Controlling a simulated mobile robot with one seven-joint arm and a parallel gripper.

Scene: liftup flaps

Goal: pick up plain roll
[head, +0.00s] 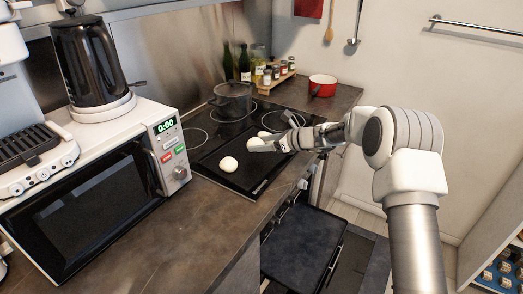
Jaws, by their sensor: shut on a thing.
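A round, pale, plain roll (228,164) lies on the dark tray (241,180) on top of the black cooktop. My gripper (258,144) is above the tray, to the right of and beyond this roll, and looks apart from it. It is shut on a small pale, rounded thing at its fingertips. This thing is too small and too close in colour to the fingers to tell for sure whether it is another roll.
A microwave (95,190) with a black kettle (90,62) on it stands left. A dark pot (233,100), a red pot (322,85) and several jars stand behind. An oven door (300,245) hangs open below the counter.

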